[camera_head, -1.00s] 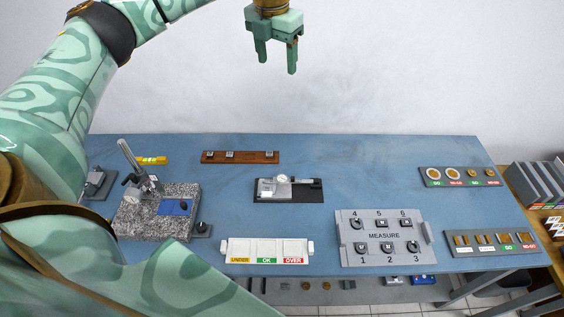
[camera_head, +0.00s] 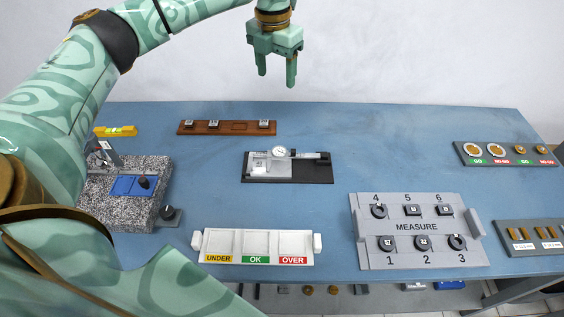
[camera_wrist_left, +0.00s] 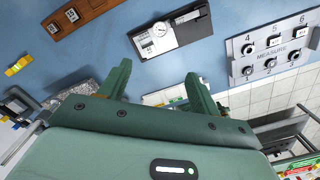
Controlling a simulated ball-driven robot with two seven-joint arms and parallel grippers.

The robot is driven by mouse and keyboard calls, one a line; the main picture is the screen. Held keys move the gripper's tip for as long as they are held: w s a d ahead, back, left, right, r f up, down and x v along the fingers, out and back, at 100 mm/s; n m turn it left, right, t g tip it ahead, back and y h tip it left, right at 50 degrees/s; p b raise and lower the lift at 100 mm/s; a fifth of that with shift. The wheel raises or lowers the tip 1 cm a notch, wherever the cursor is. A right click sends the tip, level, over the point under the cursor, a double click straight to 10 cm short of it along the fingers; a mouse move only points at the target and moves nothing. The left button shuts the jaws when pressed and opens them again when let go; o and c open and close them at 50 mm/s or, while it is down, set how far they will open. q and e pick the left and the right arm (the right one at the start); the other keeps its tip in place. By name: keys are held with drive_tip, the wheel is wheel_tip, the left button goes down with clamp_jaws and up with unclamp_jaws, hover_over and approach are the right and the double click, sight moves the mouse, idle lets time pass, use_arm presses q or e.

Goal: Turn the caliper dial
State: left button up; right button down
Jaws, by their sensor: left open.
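The caliper (camera_head: 302,155) lies on a dark base in the middle of the blue table, with its round white dial (camera_head: 279,152) near its left end. In the left wrist view the dial (camera_wrist_left: 159,29) shows beyond the fingers, near the top. My left gripper (camera_head: 276,76) is open and empty, raised above the table and apart from the caliper. Its spread fingers also show in the left wrist view (camera_wrist_left: 156,85). My right gripper is in neither view.
A wooden rack (camera_head: 240,128) lies behind the caliper. A white sorting tray (camera_head: 228,247) and a grey MEASURE board (camera_head: 392,247) stand in front. A granite stand (camera_head: 120,207) is at left, gauge boards (camera_head: 506,161) at right. The table around the caliper is clear.

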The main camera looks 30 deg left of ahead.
use_arm(q)
drive_tip(key=b, duration=0.4)
hover_over(279, 151)
wheel_tip(279, 151, down, 9)
drive_tip(key=shift+g, duration=0.3)
wheel_tip(279, 151, down, 16)
drive_tip(key=b, duration=0.5)
drive_tip(key=shift+f, duration=0.1)
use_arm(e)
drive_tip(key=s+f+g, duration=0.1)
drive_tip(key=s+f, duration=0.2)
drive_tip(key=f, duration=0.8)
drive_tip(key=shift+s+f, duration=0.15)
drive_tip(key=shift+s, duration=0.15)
use_arm(q)
drive_tip(key=shift+c, duration=0.3)
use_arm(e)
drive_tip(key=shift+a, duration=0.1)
use_arm(q)
drive_tip(key=c, duration=0.9)
